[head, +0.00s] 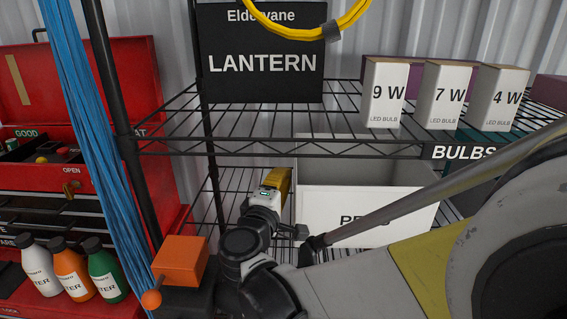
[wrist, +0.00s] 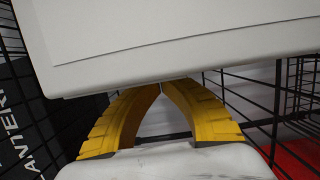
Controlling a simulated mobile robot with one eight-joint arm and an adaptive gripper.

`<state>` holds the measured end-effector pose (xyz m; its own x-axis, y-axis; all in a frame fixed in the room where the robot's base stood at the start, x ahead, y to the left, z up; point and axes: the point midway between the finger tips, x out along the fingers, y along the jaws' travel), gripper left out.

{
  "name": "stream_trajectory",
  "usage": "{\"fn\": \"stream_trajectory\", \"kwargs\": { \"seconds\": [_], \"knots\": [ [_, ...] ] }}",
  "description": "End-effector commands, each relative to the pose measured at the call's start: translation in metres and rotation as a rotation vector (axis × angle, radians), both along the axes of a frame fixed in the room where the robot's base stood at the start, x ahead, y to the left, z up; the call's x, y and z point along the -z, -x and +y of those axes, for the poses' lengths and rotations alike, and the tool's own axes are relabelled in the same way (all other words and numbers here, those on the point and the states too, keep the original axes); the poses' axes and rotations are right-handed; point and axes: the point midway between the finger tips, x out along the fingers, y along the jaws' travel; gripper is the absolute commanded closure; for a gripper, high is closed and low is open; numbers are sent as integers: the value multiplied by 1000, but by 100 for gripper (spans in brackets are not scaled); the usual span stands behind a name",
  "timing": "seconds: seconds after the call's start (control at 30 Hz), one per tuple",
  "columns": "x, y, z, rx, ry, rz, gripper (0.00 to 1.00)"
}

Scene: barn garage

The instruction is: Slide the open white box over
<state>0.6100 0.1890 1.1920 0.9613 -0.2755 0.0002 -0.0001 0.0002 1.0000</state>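The open white box (head: 325,206) stands on the lower wire shelf, its top open and its front lettering partly hidden by my arm. In the wrist view its pale side (wrist: 180,40) fills the top of the picture. My gripper (head: 279,178) is at the left side of the box, its yellow fingers pointing up and back. In the wrist view the gripper's fingers (wrist: 162,86) curve together and their tips meet at the box's edge, with nothing seen between them. The tips look very close to the box; I cannot tell whether they touch it.
The upper wire shelf (head: 280,146) passes just above the box and gripper. It holds several bulb boxes (head: 384,94) and a black LANTERN box (head: 262,60). A dark post (head: 120,110) and blue cables (head: 92,140) stand left, before a red tool chest (head: 110,75).

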Motion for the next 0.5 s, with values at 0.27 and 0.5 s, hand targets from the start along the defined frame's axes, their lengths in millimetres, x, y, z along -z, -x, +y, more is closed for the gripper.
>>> {"fn": "stream_trajectory", "kwargs": {
  "seconds": [0.27, 0.5],
  "knots": [
    [0, 1, -25, 5, 0, 0, 100],
    [0, 4, -95, 7, 0, 0, 100]
  ]
}}
